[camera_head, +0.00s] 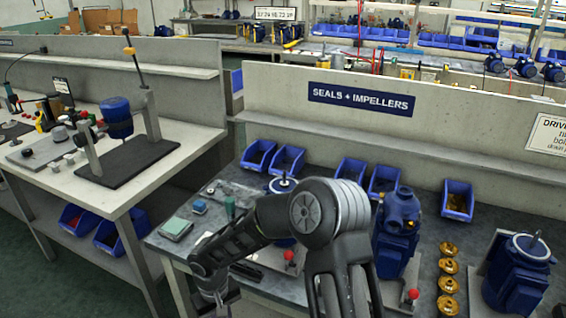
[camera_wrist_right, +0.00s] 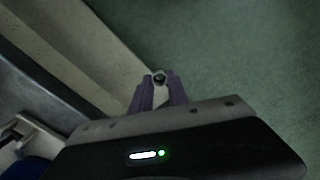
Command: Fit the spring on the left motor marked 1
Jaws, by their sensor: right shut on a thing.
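My right gripper (camera_wrist_right: 158,92) is shut on a small ring-shaped part (camera_wrist_right: 160,77) at its fingertips. The part is seen end-on and may be the spring; it is too small to be sure. In the head view my right arm reaches across the bench front, its hand low at the left. The part cannot be made out there. The left motor (camera_head: 283,185) stands behind that arm; only its round top and shaft show clearly, and no mark 1 is readable. My left gripper is not in view.
A blue pump (camera_head: 398,232) and another motor (camera_head: 518,270) stand farther right, with several brass impellers (camera_head: 448,267) between them. Red-knobbed levers (camera_head: 412,294) stand at the front. Blue bins (camera_head: 457,199) line the back. A green-grey pad (camera_head: 176,228) lies at the left.

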